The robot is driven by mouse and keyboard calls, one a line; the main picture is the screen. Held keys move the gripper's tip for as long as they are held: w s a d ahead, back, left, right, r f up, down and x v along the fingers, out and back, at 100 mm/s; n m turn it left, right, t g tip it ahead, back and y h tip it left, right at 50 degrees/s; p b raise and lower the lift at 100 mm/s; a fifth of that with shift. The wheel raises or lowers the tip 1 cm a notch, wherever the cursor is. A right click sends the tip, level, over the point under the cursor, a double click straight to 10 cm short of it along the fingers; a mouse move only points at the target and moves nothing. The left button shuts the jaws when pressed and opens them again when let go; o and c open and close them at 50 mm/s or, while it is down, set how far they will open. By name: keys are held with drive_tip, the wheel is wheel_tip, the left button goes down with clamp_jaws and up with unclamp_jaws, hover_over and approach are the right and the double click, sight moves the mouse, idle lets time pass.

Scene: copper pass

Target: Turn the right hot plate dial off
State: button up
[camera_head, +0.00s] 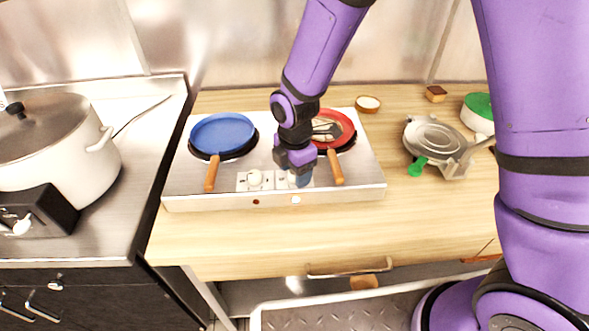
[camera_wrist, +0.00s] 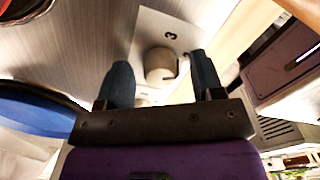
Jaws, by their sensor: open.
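The hot plate (camera_head: 370,192) is a silver two-burner unit on the wooden counter. My gripper (camera_head: 301,181) is at its front, over the right dial (camera_head: 292,181), and mostly hides it. In the wrist view, the right dial (camera_wrist: 160,65) is a pale round knob on a white plate marked 3. It lies between my two open, dark blue fingers, with gaps visible on both sides; contact cannot be seen. The left dial (camera_head: 254,177) is in plain view. The right indicator light (camera_head: 295,200) looks bright, and the left one (camera_head: 256,202) looks dark red.
A blue pan (camera_head: 223,133) sits on the left burner and a red pan (camera_head: 346,123) on the right, their wooden handles pointing forward. A large white pot (camera_head: 75,150) stands at left. A waffle iron (camera_head: 432,137) is at right. The counter's front strip is clear.

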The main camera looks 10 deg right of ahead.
drive_tip(key=c, duration=0.9)
